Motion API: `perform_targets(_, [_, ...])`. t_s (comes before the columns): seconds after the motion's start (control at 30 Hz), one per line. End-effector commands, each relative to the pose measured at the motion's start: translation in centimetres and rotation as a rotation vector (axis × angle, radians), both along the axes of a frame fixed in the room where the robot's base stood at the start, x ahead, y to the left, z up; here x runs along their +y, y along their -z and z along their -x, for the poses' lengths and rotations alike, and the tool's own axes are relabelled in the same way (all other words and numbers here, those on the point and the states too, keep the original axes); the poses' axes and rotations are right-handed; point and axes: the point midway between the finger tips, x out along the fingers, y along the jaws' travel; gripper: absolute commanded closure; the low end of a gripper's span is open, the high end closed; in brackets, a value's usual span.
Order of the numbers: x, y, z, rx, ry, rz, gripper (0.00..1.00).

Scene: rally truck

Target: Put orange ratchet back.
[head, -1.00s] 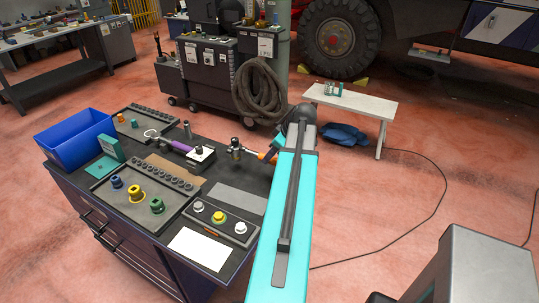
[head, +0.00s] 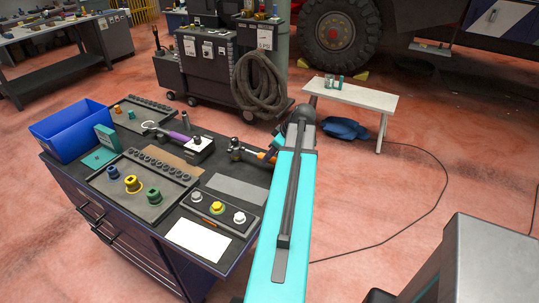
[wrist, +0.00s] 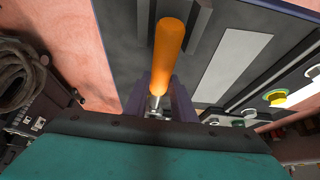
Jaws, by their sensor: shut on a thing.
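The orange ratchet has an orange handle and a dark metal head. In the head view its head (head: 235,146) is over the dark cart top (head: 222,169), beside a black box. Its handle reaches right toward my arm. In the wrist view the orange handle (wrist: 170,50) stands out between the fingers of my gripper (wrist: 164,100), which is shut on it. The gripper itself is mostly hidden behind my teal arm in the head view. I cannot tell whether the ratchet touches the cart top.
A grey flat patch (head: 237,189) lies bare on the cart. Nearby are a black box (head: 198,150), a socket tray (head: 150,209), a tray with three caps (head: 223,217), a white sheet (head: 198,241) and a blue bin (head: 68,134). A white bench (head: 365,98) stands behind.

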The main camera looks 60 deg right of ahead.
Motion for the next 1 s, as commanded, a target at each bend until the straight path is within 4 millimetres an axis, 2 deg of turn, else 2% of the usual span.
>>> perform_targets(0.43, [0.1, 0.0, -0.2, -0.003, -0.002, 0.001, 1.0])
perform_targets(0.93, [0.1, 0.9, -0.1, -0.002, -0.001, 0.0, 1.0])
perform_targets(0.97, [0.1, 0.8, -0.1, -0.002, -0.002, 0.001, 0.73])
perform_targets(1.0, [0.1, 0.8, -0.1, -0.002, -0.001, 0.0, 0.67])
